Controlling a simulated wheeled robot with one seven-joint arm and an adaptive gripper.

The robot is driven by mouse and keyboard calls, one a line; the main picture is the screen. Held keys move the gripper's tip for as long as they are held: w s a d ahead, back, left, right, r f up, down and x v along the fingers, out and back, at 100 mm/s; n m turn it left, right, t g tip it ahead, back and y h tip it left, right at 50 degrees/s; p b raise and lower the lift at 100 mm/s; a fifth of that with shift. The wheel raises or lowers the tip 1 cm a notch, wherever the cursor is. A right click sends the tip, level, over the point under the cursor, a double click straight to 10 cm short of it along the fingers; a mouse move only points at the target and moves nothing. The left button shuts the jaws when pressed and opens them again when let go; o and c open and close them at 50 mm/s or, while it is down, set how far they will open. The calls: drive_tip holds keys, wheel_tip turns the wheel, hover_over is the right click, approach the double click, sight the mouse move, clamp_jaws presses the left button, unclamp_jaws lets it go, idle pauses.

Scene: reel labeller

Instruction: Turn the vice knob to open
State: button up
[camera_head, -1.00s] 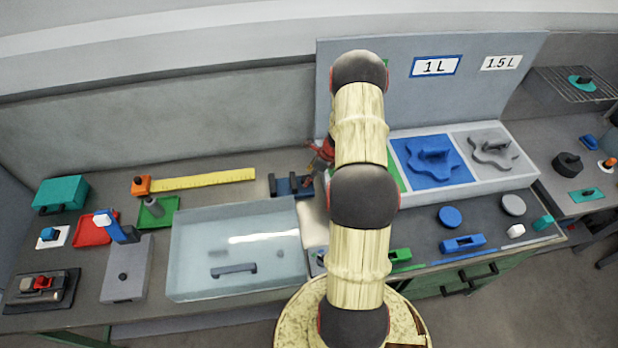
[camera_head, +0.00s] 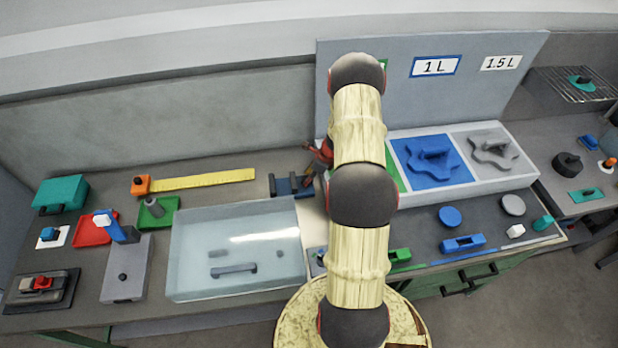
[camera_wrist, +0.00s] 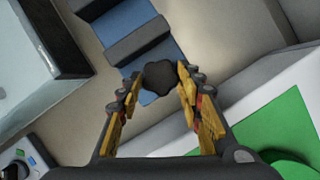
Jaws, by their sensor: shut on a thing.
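The vice (camera_head: 290,184), blue with dark jaw blocks, sits on the bench behind the clear-lidded bin, and its blue body (camera_wrist: 160,52) fills the top of the wrist view. Its dark lobed knob (camera_wrist: 161,79) lies between the tips of my gripper (camera_wrist: 158,92). The yellow and black fingers are closed on the knob from both sides. In the head view my arm hides the gripper and the knob; only a red and dark part of the arm's end shows beside the vice.
The clear-lidded bin (camera_head: 237,250) stands in front and to the left of the vice. A white tray with green, blue and grey panels (camera_head: 468,187) stands to the right. A yellow ruler (camera_head: 205,180) lies to the left.

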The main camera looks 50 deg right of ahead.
drive_tip(key=c, duration=0.3)
drive_tip(key=n, duration=0.2)
drive_tip(key=n+g+y, duration=0.1)
drive_tip(key=shift+w+d+f+n+b, duration=0.1)
drive_tip(key=shift+d+n+b, duration=0.1)
drive_tip(key=shift+n+b, duration=0.2)
drive_tip(key=n+b, duration=0.1)
drive_tip(key=n, duration=0.1)
drive_tip(key=shift+w+n+g+y, duration=0.1)
drive_tip(key=shift+n+g+y, duration=0.2)
drive_tip(key=shift+n+y, duration=0.1)
drive_tip(key=n+g+b, duration=0.1)
drive_tip(key=n, duration=0.2)
drive_tip(key=n+g+y+b, duration=0.1)
drive_tip(key=n+b, duration=0.1)
drive_tip(key=shift+w+d+n, duration=0.15)
drive_tip(key=shift+n, duration=0.25)
drive_tip(key=shift+a, duration=0.25)
idle(0.3)
